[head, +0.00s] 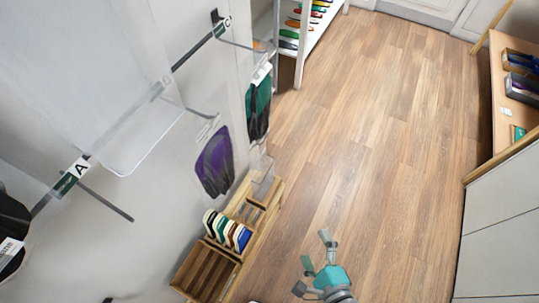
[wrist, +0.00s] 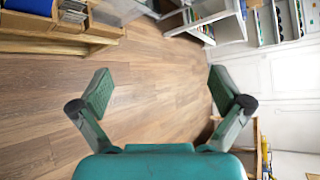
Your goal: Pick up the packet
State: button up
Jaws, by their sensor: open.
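Several packets hang from a wall rail on the left of the head view. One is a purple and black packet (head: 213,163), one is a green and black packet (head: 258,108), and a dark packet (head: 12,235) is cut off by the left edge. Which one the task means, I cannot tell. My gripper (head: 316,252) is at the bottom of the head view, over the floor, apart from the packets. In the wrist view my gripper (wrist: 161,92) has its two fingers spread wide with only floor visible between them. No hanging packet is clear in the wrist view.
A wooden rack (head: 205,268) with upright coloured pieces stands below the packets. A white shelf (head: 300,45) with colourful items is at the back. A wooden counter (head: 500,130) with boxes stands at the right. The wooden floor (head: 365,130) between is clear.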

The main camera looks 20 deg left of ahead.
jog(key=w+a+r+m+g+y, duration=0.3)
jog(key=w+a+r+y, duration=0.15)
jog(key=a, duration=0.45)
jog(key=g+y, duration=0.5)
jog(key=g, duration=0.1)
send_near(226, 170)
jog(key=shift+w+a, duration=0.2)
jog(key=shift+a, duration=2.2)
jog(key=shift+w+a, duration=0.2)
jog(key=shift+a, duration=2.2)
jog(key=shift+c, duration=0.3)
jog(key=c, duration=1)
